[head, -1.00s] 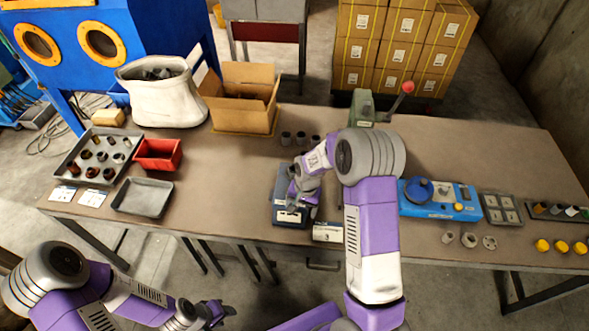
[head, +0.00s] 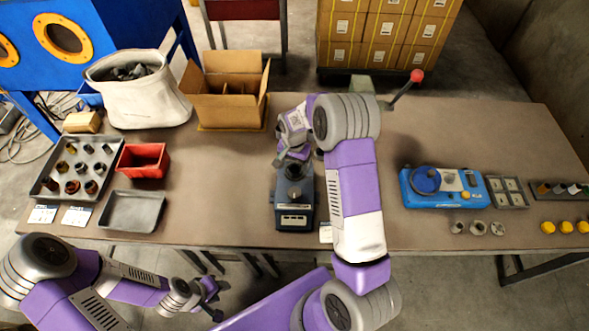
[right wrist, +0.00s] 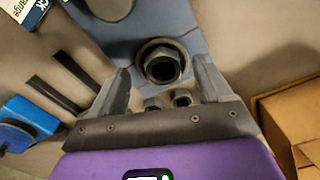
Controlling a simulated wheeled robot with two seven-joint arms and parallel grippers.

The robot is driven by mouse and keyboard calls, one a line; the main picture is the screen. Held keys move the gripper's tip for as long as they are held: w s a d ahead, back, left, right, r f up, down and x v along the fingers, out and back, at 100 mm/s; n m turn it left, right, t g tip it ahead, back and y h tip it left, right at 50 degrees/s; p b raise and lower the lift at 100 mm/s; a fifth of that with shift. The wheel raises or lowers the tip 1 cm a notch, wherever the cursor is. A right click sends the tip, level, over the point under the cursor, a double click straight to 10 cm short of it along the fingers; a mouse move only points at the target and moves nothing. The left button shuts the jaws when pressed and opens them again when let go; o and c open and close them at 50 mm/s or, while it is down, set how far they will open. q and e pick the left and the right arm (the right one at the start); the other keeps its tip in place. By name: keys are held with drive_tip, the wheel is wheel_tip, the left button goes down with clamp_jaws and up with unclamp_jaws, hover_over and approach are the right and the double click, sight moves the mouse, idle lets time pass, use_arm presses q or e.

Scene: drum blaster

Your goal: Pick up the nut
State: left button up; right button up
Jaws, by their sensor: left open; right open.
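Two smaller dark nuts (right wrist: 152,103) (right wrist: 181,98) show between the fingers, closer to the palm. My right gripper (head: 288,155) is open and empty over the device's far end; its open fingers also show in the right wrist view (right wrist: 162,80). In the head view my arm hides the nuts behind the device. My left gripper (head: 214,292) is open and empty, in front of the table.
On the left are a tray of dark round parts (head: 50,185), a red bin (head: 142,176), an empty grey tray (head: 132,227), a white sack (head: 150,115) and an open cardboard box (head: 228,110). A blue machine (head: 460,203) stands right. Table between my right arm and it is clear.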

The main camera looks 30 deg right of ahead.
wheel_tip(320, 180, down, 3)
drive_tip(key=shift+w+r, duration=0.15)
drive_tip(key=shift+r, duration=0.05)
drive_tip(key=shift+r, duration=0.1)
drive_tip(key=c, duration=1.4)
